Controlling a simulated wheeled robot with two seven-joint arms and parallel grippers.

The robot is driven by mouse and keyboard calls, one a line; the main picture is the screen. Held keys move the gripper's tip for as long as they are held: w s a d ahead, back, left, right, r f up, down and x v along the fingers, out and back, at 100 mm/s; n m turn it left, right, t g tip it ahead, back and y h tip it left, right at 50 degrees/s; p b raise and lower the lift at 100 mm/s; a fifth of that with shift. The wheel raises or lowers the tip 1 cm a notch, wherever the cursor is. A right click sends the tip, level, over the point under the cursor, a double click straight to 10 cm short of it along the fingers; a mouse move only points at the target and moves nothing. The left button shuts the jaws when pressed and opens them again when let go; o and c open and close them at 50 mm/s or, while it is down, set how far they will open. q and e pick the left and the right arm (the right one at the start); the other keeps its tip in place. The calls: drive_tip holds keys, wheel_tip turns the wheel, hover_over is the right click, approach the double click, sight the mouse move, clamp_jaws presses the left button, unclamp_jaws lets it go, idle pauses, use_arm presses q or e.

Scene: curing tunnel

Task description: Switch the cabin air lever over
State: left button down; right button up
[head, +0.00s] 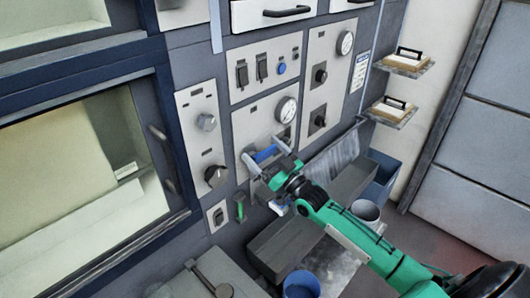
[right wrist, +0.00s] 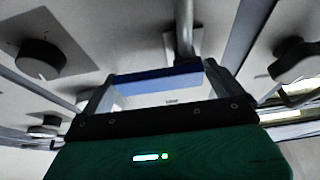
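My right gripper (head: 265,152) is at the lower part of the control panel, its two light grey fingers spread apart and pointing at the panel. A blue bar (head: 266,154) lies between the fingers; it also shows in the right wrist view (right wrist: 157,78), spanning the gap from finger to finger. Beyond it a grey rod (right wrist: 184,38) runs up toward the panel. I cannot tell whether the fingers touch the bar, or whether it is the cabin air lever, as no label is readable. A small green handle (head: 240,207) is lower left of the gripper. My left gripper is not in view.
A dial gauge (head: 286,111) sits just above the gripper, and a black knob (head: 215,176) to its left. A windowed door (head: 80,170) fills the left. Below are a grey bin (head: 285,240), a blue cup (head: 301,285) and a bucket (head: 366,212). Small shelves (head: 392,113) hang at right.

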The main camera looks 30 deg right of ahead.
drive_tip(key=c, duration=1.1)
drive_tip(key=shift+c, duration=0.2)
